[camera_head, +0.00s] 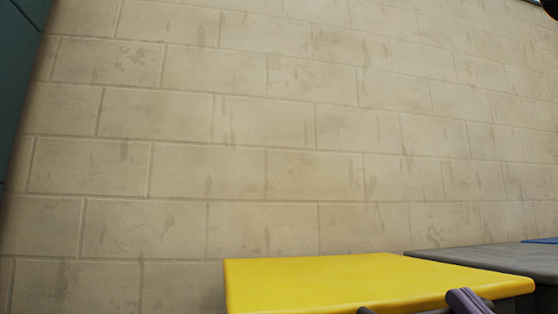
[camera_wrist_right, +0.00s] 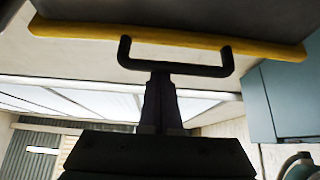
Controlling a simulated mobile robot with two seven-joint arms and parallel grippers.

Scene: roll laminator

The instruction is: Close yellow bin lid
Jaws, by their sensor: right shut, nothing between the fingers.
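The yellow bin lid (camera_head: 330,283) shows at the bottom of the head view, its top face up and looking roughly level. The bin under it is mostly out of frame. In the right wrist view, the lid's yellow edge (camera_wrist_right: 170,37) runs across the top, with a black U-shaped handle (camera_wrist_right: 195,69) below it. My right gripper (camera_wrist_right: 161,76) is shut, its fingertips at the handle bar; whether they touch it I cannot tell. My left gripper is not in view.
A grey lid or bin top (camera_head: 478,258) stands just right of the yellow one, with a bit of blue (camera_head: 540,240) beyond it. A block wall (camera_head: 270,140) rises behind. The right wrist view shows a blue-grey cabinet (camera_wrist_right: 290,100) at right.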

